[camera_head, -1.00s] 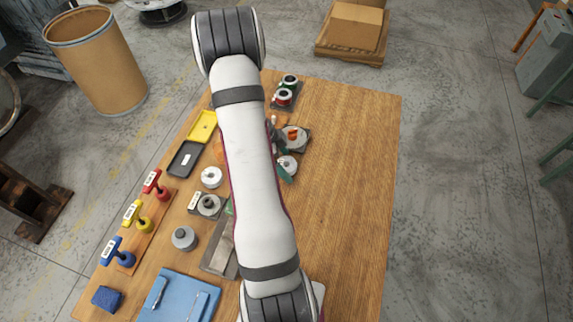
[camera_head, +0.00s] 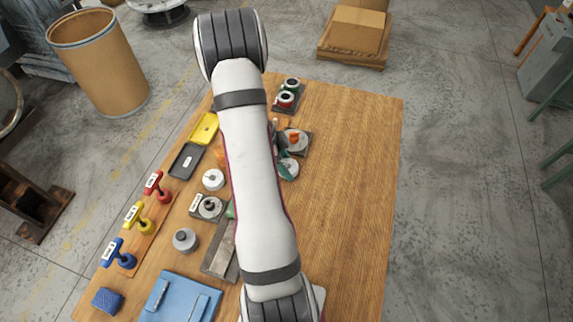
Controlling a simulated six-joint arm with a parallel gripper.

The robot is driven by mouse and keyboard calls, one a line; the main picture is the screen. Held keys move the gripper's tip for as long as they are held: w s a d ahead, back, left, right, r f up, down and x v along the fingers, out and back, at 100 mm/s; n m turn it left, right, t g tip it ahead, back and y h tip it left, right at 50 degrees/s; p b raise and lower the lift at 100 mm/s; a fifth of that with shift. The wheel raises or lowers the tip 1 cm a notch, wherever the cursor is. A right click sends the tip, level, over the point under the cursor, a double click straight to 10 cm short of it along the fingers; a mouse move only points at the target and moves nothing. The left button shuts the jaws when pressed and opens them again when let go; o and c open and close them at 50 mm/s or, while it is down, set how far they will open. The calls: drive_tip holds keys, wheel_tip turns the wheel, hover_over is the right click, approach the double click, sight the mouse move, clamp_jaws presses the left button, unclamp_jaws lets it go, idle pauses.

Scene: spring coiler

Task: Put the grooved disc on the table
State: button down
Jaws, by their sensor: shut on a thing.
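A pale grey disc (camera_head: 292,163), likely the grooved disc, shows just right of my arm, at the teal fingers of my gripper (camera_head: 286,170). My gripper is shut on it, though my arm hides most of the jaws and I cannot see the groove. I cannot tell whether the disc touches the wooden table (camera_head: 350,200). Just beyond it, a grey round part with an orange piece (camera_head: 294,138) sits on a dark square plate.
Left of my arm are a white ring (camera_head: 213,180), a labelled disc holder (camera_head: 209,207), a grey knobbed disc (camera_head: 184,240), yellow (camera_head: 205,128) and black trays (camera_head: 187,160), and coloured handles (camera_head: 140,217). Spools (camera_head: 286,98) stand at the far edge. The table's right side is clear.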

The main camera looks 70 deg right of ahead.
sight(295, 166)
wheel_tip(295, 166, up, 4)
drive_tip(key=shift+s+r, duration=0.1)
drive_tip(key=shift+s, duration=0.05)
drive_tip(key=s+a+r, duration=0.3)
drive_tip(key=s+r, duration=0.3)
drive_tip(key=s, duration=0.4)
drive_tip(key=w+d+n+t+h, duration=0.1)
drive_tip(key=w+d+n+t, duration=0.2)
drive_tip(key=w+d+n, duration=0.7)
drive_tip(key=w+d+n+t+h, duration=0.25)
drive_tip(key=w+d+n, duration=0.45)
drive_tip(key=d, duration=0.5)
drive_tip(key=shift+n+y, duration=0.45)
drive_tip(key=shift+n, duration=0.05)
drive_tip(key=w+f, duration=0.2)
drive_tip(key=w, duration=0.1)
drive_tip(key=w+f, duration=0.2)
drive_tip(key=w, duration=0.1)
drive_tip(key=w+d+f, duration=0.1)
drive_tip(key=w+f, duration=0.1)
drive_tip(key=w, duration=0.2)
drive_tip(key=shift+w+f, duration=0.1)
drive_tip(key=shift+f, duration=2.05)
drive_tip(key=shift+f, duration=0.1)
